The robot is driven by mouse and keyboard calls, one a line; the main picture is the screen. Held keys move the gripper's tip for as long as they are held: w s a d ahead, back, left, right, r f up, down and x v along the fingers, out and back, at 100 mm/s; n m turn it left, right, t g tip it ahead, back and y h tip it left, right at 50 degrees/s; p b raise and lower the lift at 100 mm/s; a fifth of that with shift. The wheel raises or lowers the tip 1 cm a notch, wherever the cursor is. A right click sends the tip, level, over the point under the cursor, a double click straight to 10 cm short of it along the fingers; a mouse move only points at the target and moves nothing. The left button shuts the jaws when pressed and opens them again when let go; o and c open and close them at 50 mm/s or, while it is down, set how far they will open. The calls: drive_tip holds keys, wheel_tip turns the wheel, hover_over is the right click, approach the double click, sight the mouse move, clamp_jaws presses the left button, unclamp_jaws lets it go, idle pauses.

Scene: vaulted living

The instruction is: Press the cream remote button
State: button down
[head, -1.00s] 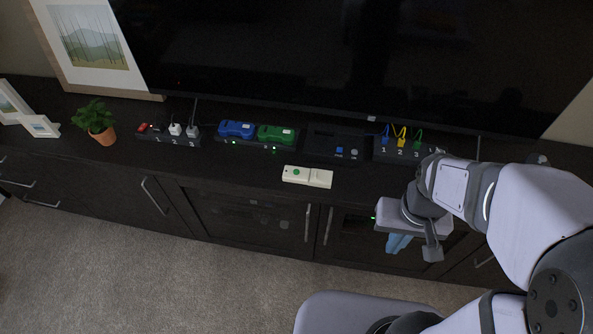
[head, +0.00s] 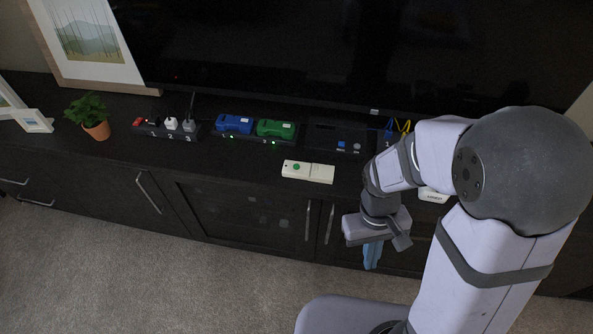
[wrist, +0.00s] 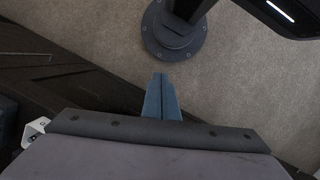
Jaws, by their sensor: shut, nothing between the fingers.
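The cream remote (head: 318,173) lies flat on the dark cabinet top, near its front edge and right of the middle of the head view. It has a round green button (head: 296,167) on its left part. My gripper (head: 372,258) is in front of the cabinet, to the right of and nearer than the remote, apart from it. Its blue fingers point down and are closed together with nothing between them. In the wrist view the closed fingers (wrist: 161,98) are seen over the carpet and cabinet front; the remote is not in that view.
On the cabinet top (head: 235,165) stand a power strip (head: 165,130), a charger with blue (head: 234,124) and green (head: 275,129) packs, a dark box with two buttons (head: 338,139), and a potted plant (head: 94,117). A large television (head: 330,60) stands behind. My arm hides the right part.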

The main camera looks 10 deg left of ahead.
drive_tip(key=w+a+f+n+t+b, duration=0.1)
drive_tip(key=w+f+n, duration=0.15)
drive_tip(key=w, duration=0.25)
drive_tip(key=w+a+f+n+t, duration=0.1)
drive_tip(key=w+f+n+t, duration=0.15)
drive_tip(key=w, duration=0.35)
wheel_tip(320, 180, up, 9)
drive_tip(key=n+t+y, duration=0.6)
drive_tip(key=n+y, duration=0.2)
hover_over(296, 166)
drive_tip(key=d, duration=0.1)
drive_tip(key=shift+s+g, duration=0.25)
drive_tip(key=shift+s, duration=0.2)
drive_tip(key=shift+f, duration=0.2)
wheel_tip(296, 166, down, 8)
drive_tip(key=b, duration=0.9)
drive_tip(key=shift+f, duration=0.25)
drive_tip(key=shift+f, duration=0.1)
drive_tip(key=shift+f+b, duration=0.3)
drive_tip(key=shift+f, duration=0.05)
